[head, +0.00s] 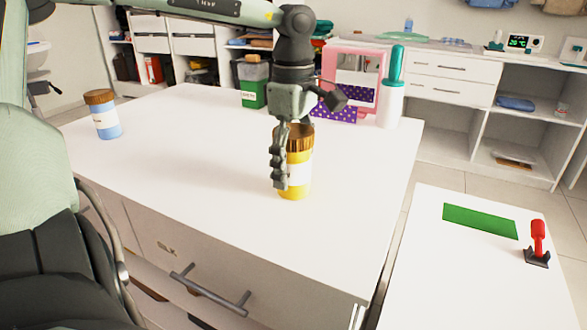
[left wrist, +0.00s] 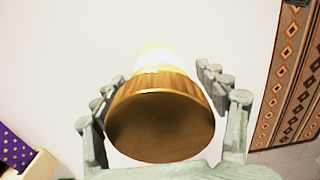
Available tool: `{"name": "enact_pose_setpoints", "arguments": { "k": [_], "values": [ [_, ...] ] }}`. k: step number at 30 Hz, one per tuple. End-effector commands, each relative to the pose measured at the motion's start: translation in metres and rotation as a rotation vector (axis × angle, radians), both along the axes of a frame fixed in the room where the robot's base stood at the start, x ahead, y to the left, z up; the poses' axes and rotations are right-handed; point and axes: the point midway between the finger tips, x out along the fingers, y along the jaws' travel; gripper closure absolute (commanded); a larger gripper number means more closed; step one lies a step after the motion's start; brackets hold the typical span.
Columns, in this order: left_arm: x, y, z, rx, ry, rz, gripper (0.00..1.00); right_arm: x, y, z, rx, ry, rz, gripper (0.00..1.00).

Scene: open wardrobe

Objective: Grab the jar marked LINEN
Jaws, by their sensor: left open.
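A yellow jar (head: 300,178) with a brown wooden lid and a white label stands upright on the white counter. My left gripper (head: 279,168) is open and points down at this jar, overlapping its left side in the head view. In the left wrist view the jar's lid (left wrist: 160,122) lies between the spread fingers of the gripper (left wrist: 163,105), and no firm contact shows. A blue jar (head: 106,122) with a brown lid and a white label stands at the counter's left. I cannot read any label surely. My right gripper is not in view.
Behind the yellow jar are a pink-framed box (head: 357,68), a purple dotted item (head: 336,110) and a white bottle with a teal top (head: 391,95). The counter (head: 190,150) is clear between the blue and yellow jars. A drawer handle (head: 210,292) juts out in front.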

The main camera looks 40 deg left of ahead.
Motion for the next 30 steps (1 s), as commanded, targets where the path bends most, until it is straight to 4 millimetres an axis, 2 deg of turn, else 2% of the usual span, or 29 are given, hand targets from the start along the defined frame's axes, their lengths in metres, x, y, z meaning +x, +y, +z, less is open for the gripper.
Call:
{"name": "enact_pose_setpoints", "arguments": {
  "k": [8, 20, 30],
  "values": [
    [-0.0002, -0.0001, -0.0043, 0.000, 0.000, 0.000, 0.27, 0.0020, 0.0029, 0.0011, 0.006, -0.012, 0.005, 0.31],
    [-0.0001, 0.0000, -0.0039, 0.000, 0.000, 0.000, 0.73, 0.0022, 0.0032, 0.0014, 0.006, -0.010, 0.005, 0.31],
    [0.0001, 0.0000, -0.0035, 0.000, -0.001, 0.000, 0.75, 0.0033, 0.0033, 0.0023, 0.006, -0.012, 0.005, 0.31]
  ]
}}
